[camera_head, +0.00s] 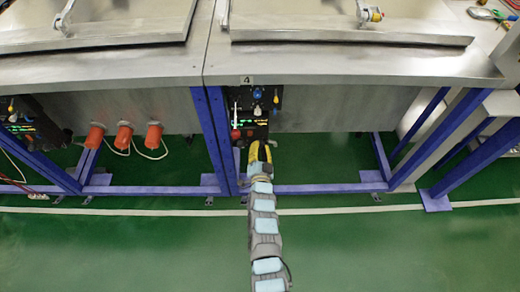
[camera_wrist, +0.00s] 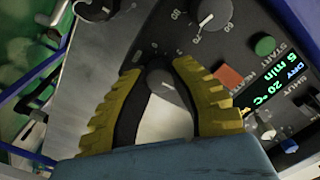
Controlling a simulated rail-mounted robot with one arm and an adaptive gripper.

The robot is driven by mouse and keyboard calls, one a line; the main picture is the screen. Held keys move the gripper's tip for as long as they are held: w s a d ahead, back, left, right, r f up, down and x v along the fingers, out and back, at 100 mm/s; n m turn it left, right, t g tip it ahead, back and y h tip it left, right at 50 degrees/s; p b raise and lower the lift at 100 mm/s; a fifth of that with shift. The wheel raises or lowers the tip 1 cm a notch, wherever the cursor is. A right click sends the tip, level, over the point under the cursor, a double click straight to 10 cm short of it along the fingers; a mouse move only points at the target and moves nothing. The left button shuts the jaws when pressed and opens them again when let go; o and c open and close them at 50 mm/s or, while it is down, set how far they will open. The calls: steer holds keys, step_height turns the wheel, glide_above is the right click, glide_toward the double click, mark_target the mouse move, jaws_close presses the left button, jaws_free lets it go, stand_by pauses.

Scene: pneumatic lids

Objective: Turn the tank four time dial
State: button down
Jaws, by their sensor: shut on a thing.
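The tank four control panel (camera_head: 257,105) is under the tank marked 4 (camera_head: 246,79). My gripper (camera_head: 258,150) reaches up to its lower part; fine contact is too small to tell there. In the wrist view, my gripper's (camera_wrist: 160,68) yellow fingers are closed around a dark grey dial (camera_wrist: 164,79), one on each side. The fingers hide part of the dial and its scale. The panel's lit display (camera_wrist: 278,95) reads 5 min, 20 °C and DRY.
Another numbered dial (camera_wrist: 213,12) sits above the held one. A green button (camera_wrist: 265,45) by the word START and a red square (camera_wrist: 229,77) are to the right. Blue frame legs (camera_head: 213,140) stand left of the panel. Red connectors (camera_head: 124,137) hang farther left.

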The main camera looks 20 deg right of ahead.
steer(key=shift+f+m, duration=0.1)
steer(key=shift+m, duration=0.3)
steer(key=c, duration=0.8)
jaws_free()
steer(key=v, duration=1.2)
